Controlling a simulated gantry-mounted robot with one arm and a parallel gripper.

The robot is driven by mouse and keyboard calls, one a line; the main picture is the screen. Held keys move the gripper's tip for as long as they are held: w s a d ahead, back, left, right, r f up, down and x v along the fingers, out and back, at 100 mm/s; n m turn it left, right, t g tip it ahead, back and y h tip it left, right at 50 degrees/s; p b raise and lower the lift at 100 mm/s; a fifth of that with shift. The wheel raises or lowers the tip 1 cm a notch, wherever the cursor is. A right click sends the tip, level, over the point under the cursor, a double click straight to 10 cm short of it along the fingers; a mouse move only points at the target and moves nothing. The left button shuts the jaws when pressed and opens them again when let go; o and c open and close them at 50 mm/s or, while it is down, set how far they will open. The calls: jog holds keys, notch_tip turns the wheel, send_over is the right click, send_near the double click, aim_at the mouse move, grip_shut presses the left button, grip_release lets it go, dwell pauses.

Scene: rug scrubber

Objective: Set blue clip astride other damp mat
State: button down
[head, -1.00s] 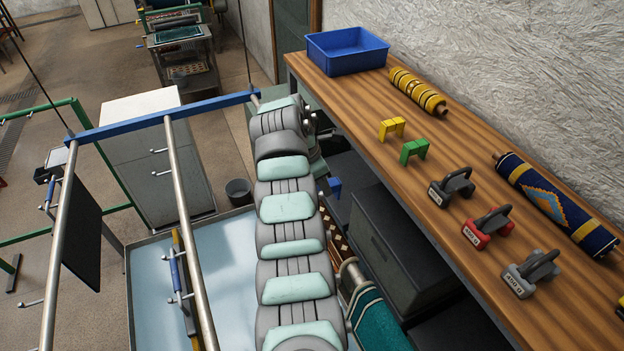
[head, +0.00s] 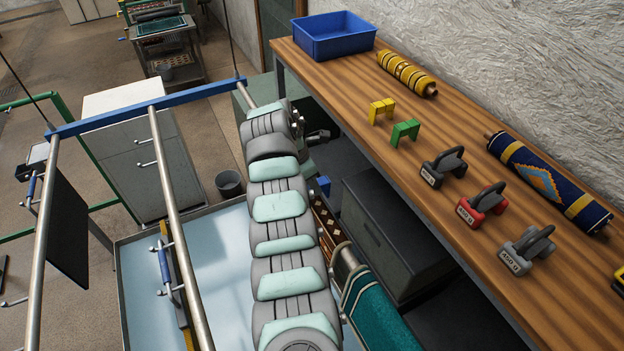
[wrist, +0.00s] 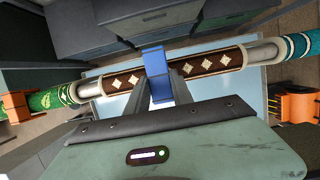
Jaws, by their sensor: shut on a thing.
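My gripper (wrist: 168,90) is shut on the blue clip (wrist: 157,74), which also shows in the head view (head: 324,186) just right of my arm. In the wrist view the clip overlaps the middle of a brown mat with pale diamonds (wrist: 120,86) on a metal rail. I cannot tell whether it touches the mat or is astride it. My arm hides the gripper and part of the brown mat (head: 325,222) in the head view. A teal mat (wrist: 297,46) and a green mat (wrist: 45,101) lie along the same rail line.
Orange clips show near the green mat (wrist: 16,106) and the teal mat (wrist: 297,103). The bench (head: 440,210) at right holds a blue bin (head: 335,38), yellow and green clips (head: 405,133), weights and rolled mats. Dark boxes (head: 385,235) stand beneath it. Rails (head: 178,215) cross at left.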

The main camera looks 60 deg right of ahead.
aim_at(312, 193)
jog(key=shift+f, duration=2.15)
jog(key=shift+f, duration=0.2)
jog(key=c, duration=1)
grip_release()
jog(key=shift+c, duration=0.2)
jog(key=shift+r, duration=0.1)
notch_tip(312, 193, up, 6)
jog(key=p, duration=0.3)
jog(key=shift+p, duration=0.35)
jog(key=shift+r, duration=0.95)
